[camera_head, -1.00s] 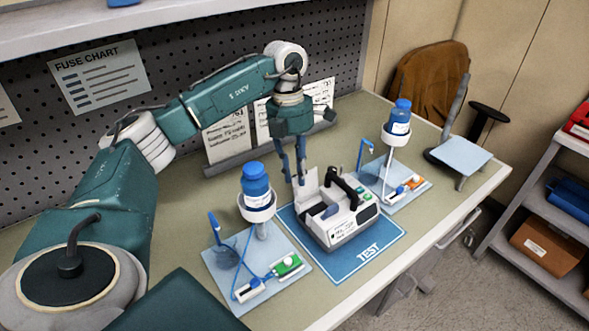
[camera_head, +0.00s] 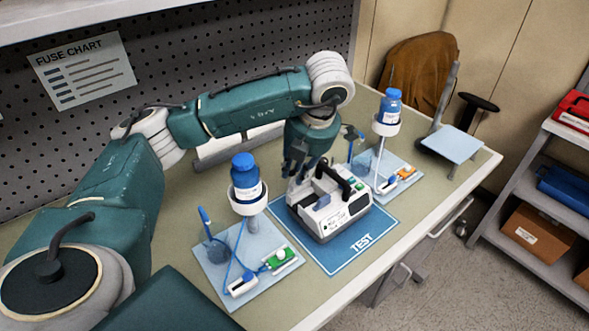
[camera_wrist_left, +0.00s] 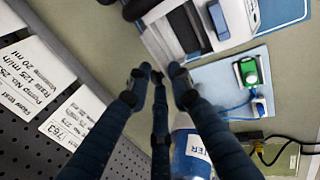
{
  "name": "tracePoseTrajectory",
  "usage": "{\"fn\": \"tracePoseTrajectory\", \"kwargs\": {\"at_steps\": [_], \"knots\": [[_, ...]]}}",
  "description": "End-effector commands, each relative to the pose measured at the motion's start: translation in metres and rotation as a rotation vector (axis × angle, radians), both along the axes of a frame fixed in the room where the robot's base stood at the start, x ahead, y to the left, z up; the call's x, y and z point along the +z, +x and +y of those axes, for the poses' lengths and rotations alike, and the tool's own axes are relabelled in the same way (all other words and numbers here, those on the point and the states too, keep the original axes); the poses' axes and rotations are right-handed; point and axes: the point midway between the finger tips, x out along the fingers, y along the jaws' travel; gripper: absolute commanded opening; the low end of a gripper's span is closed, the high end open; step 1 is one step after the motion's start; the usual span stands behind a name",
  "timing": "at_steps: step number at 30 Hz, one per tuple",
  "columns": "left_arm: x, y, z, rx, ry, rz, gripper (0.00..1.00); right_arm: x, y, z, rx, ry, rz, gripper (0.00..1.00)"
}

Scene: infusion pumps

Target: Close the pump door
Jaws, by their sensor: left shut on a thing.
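The white infusion pump (camera_head: 335,222) with a black carry handle (camera_head: 341,181) sits on the blue TEST mat (camera_head: 335,262); the pump also shows at the top of the left wrist view (camera_wrist_left: 155,42). Its white door (camera_head: 301,194) is at the pump's left end, partly covered by my left gripper. My left gripper (camera_head: 297,174) is low at the door, its dark fingers pointing down. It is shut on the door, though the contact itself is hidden. In the left wrist view its fingertips (camera_wrist_left: 160,74) lie just beside the pump. My right gripper does not show.
A stand with a blue bottle (camera_head: 245,180) is left of the pump, on a pale board (camera_head: 215,265). A second bottle stand (camera_head: 386,125) is to the right. Upright paper cards (camera_wrist_left: 38,72) are behind the gripper. The bench's front right is clear.

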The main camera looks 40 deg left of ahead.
Motion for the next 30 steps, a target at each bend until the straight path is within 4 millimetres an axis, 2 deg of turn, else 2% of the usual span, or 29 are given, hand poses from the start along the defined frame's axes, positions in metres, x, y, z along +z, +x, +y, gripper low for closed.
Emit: {"fn": "tracePoseTrajectory", "kwargs": {"at_steps": [8,9,11,22,26,30], "knots": [[0.001,0.001,-0.001,-0.002,-0.001,-0.002,0.00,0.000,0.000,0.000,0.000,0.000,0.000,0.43],[0.001,0.001,-0.001,-0.002,-0.001,-0.002,0.25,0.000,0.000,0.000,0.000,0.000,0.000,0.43],[0.001,0.001,-0.001,-0.002,-0.001,-0.002,0.35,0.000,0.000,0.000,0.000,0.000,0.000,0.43],[0.004,0.000,-0.001,-0.002,0.000,-0.002,0.35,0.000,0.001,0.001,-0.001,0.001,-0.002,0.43],[0.019,0.000,-0.005,-0.002,0.000,-0.006,0.35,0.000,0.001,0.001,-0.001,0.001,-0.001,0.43],[0.043,-0.002,-0.013,-0.003,0.001,-0.008,0.35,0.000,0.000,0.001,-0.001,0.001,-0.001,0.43]]}}
